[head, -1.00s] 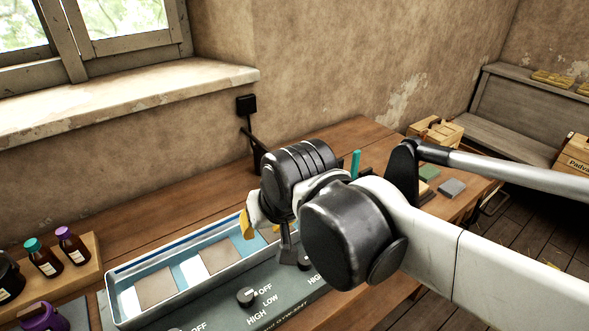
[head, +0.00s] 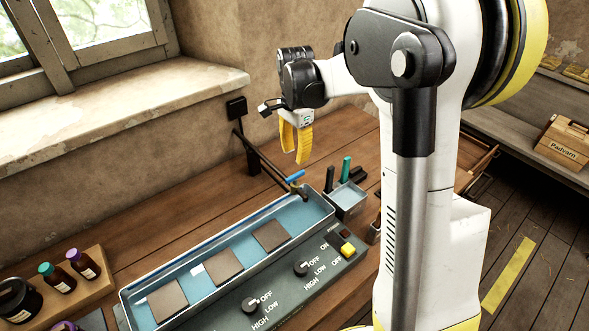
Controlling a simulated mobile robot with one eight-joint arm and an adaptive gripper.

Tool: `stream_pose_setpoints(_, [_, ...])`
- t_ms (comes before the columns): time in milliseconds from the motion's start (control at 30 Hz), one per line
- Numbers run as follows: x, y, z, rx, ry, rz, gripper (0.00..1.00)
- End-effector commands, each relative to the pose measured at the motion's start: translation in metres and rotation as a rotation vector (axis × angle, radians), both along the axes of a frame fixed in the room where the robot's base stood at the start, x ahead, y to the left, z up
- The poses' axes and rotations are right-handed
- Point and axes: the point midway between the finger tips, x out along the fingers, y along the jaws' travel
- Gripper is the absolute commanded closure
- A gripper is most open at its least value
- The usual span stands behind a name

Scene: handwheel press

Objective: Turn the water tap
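The water tap is a dark pipe (head: 262,158) that reaches out from a black wall mount over the far end of the tray. Its short blue handle (head: 295,177) sits on top near the spout end. My gripper (head: 295,157) has yellow fingers that point down, with a gap between them. It is open and empty. It hangs above the tap, and its fingertips appear apart from the blue handle; the exact height gap is hard to judge.
A long blue-lined tray (head: 310,206) with flat brown plates lies below. A small bin (head: 347,200) with pens stands right of the tap. Bottles (head: 82,263) stand left.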

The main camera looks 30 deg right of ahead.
Motion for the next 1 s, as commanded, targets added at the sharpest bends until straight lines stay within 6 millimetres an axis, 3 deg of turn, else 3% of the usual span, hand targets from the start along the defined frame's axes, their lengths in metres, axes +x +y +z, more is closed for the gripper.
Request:
stream_pose_setpoints(200, [0.000, 0.000, -0.048, -0.001, -0.001, 0.002, 0.68])
stream_pose_setpoints(400, [0.000, 0.000, -0.076, -0.001, -0.002, 0.002, 0.68])
stream_pose_setpoints(833, [0.000, 0.000, -0.086, -0.001, -0.002, 0.003, 0.69])
stream_pose_setpoints(933, [0.000, 0.000, -0.086, -0.001, -0.002, 0.003, 0.99])
stream_pose_setpoints(1000, [0.000, 0.000, -0.086, -0.001, -0.002, 0.003, 1.00])
